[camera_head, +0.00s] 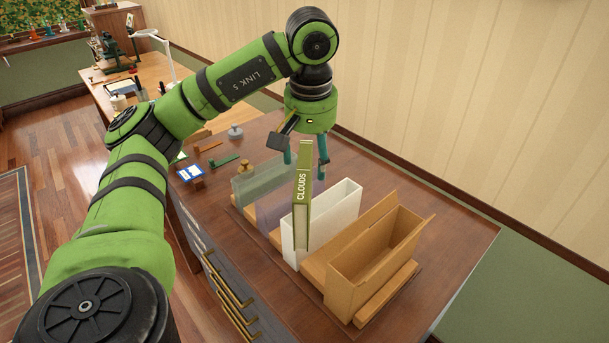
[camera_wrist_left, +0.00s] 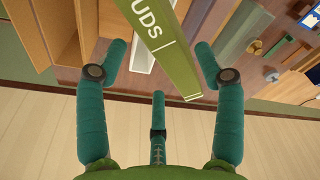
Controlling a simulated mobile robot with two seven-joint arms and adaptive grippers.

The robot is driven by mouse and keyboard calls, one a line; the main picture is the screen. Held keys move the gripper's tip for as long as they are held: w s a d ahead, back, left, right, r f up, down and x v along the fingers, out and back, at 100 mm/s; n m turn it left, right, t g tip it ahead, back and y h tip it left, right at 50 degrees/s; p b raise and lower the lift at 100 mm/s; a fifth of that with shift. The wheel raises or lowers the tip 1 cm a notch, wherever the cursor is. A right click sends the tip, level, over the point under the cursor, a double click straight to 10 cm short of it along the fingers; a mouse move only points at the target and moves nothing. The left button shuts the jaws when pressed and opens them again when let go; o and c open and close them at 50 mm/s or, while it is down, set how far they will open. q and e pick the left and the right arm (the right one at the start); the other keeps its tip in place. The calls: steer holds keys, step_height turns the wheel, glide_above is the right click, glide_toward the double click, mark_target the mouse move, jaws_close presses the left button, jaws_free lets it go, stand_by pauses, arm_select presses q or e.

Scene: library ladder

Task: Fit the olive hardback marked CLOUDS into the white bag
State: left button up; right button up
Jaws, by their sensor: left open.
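The olive hardback (camera_head: 302,200) stands upright with its CLOUDS spine towards the head camera. Its lower end shows in front of the white bag (camera_head: 345,205); I cannot tell whether it touches the bag. My left gripper (camera_head: 305,168) is open above and around the book's upper part, a finger on either side. In the left wrist view the book (camera_wrist_left: 165,50) passes between the spread fingertips (camera_wrist_left: 162,47), with visible gaps beside it. The white bag (camera_wrist_left: 142,56) shows partly behind it. My right gripper is out of view.
A cardboard box (camera_head: 372,262) stands right of the bag. A translucent purple holder (camera_head: 272,208) and a grey-green one (camera_head: 262,178) stand to its left. Small tools and a blue card (camera_head: 190,172) lie further left. The tabletop's right side (camera_head: 460,235) is clear.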

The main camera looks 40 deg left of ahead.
mark_target(306, 167)
arm_select(q)
steer(key=shift+s+d+f, duration=0.2)
steer(key=shift+s+f, duration=0.2)
steer(key=shift+f, duration=0.35)
steer(key=shift+a+f+p, duration=0.15)
steer(key=shift+f+p, duration=0.4)
steer(key=shift+f, duration=0.05)
steer(key=shift+w+a+f+p, duration=0.1)
steer(key=shift+a+f+p, duration=0.05)
steer(key=shift+f, duration=0.5)
steer(key=shift+w+a+f+p, duration=0.1)
steer(key=shift+a+f+p, duration=0.05)
steer(key=shift+f, duration=0.8)
steer(key=shift+d, duration=0.1)
jaws_close()
steer(key=shift+r, duration=0.1)
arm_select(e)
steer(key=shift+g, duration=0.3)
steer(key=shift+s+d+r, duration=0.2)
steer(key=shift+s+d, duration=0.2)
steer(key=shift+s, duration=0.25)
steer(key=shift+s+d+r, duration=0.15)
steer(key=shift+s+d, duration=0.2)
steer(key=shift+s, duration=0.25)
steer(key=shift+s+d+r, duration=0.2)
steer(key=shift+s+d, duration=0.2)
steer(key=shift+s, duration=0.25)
